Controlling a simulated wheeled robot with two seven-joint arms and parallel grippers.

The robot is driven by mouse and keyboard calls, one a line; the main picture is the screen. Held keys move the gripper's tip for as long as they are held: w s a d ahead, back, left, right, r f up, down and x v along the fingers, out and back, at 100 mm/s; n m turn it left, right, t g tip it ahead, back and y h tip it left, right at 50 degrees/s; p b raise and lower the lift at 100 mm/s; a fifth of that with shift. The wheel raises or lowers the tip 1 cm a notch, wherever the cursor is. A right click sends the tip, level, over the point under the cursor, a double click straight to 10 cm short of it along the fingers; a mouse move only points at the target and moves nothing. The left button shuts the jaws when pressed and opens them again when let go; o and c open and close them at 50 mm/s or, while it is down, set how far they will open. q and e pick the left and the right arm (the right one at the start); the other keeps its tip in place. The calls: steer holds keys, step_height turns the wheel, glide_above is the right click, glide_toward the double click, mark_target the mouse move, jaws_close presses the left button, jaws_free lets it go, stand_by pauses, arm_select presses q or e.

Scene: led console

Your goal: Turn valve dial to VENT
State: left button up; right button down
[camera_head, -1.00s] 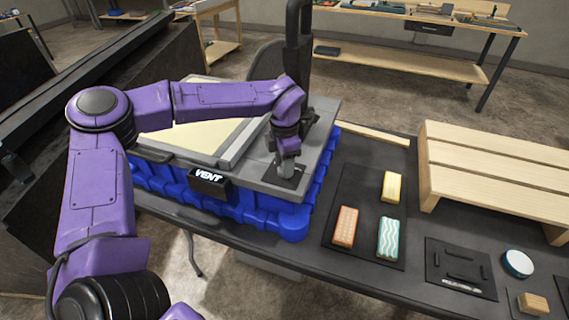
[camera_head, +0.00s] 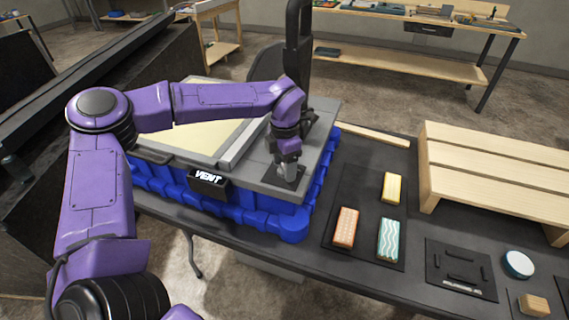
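The console (camera_head: 250,187) is a grey panel on a blue ribbed base, on the dark table. A black sign reading VENT (camera_head: 208,180) is on its front edge. My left gripper (camera_head: 287,172) points down at a dark square plate (camera_head: 285,178) at the console's front right corner. The valve dial cannot be told apart there; the gripper covers that spot. Whether the fingers are open or shut is too small to tell. My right gripper is not in view.
A dark mat (camera_head: 345,250) holds yellow, orange and teal-striped blocks. A slatted wooden rack (camera_head: 490,175) stands at right. A black tray (camera_head: 460,270) and a round white-topped object (camera_head: 518,264) lie at the front right.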

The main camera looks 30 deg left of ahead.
arm_select(q)
step_height(320, 180, up, 11)
steer(key=b, duration=0.1)
steer(key=shift+f, duration=0.2)
steer(key=shift+d+f, duration=0.1)
stand_by(0.4)
